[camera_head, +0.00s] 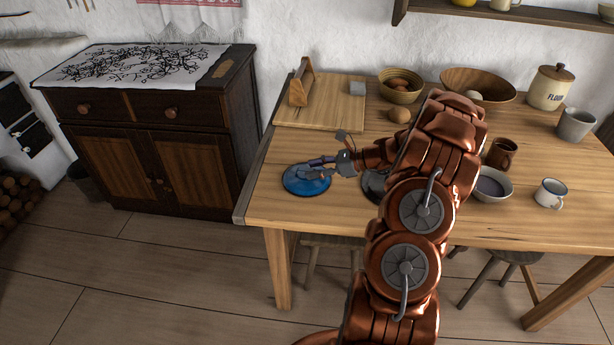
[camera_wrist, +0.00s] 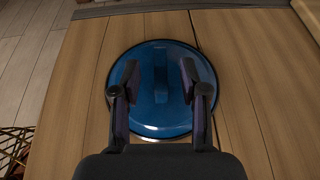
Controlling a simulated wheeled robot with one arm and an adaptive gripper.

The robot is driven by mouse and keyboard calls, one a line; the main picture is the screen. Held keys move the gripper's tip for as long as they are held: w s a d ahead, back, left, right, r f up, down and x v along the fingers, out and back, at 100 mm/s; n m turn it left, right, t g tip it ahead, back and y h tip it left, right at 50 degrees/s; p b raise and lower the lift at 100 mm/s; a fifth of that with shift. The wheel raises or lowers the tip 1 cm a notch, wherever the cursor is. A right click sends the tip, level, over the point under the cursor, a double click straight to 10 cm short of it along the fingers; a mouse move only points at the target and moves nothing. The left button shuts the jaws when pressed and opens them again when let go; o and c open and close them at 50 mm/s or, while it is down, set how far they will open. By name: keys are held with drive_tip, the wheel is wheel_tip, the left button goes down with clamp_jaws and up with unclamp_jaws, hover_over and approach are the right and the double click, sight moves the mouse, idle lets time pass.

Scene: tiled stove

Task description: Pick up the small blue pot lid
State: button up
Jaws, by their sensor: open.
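The small blue pot lid (camera_head: 306,181) lies flat on the wooden table near its left edge. In the wrist view the blue lid (camera_wrist: 156,118) fills the middle, with a raised handle running along its centre. My gripper (camera_head: 317,168) is over the lid. In the wrist view my gripper (camera_wrist: 158,77) has its two fingers apart, one on each side of the handle and above the lid's surface. Nothing is between the fingers except the handle below or between them; I cannot tell the exact height. My arm hides part of the table's middle.
The wooden table (camera_head: 260,207) has a cutting board (camera_head: 320,112) behind the lid. A dark round thing (camera_head: 374,184) sits right of the lid, partly hidden by my arm. A bowl (camera_head: 491,185), white mug (camera_head: 551,193) and brown mug (camera_head: 501,153) stand farther right.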

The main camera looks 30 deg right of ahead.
drive_tip(key=shift+x, duration=1.45)
clamp_jaws()
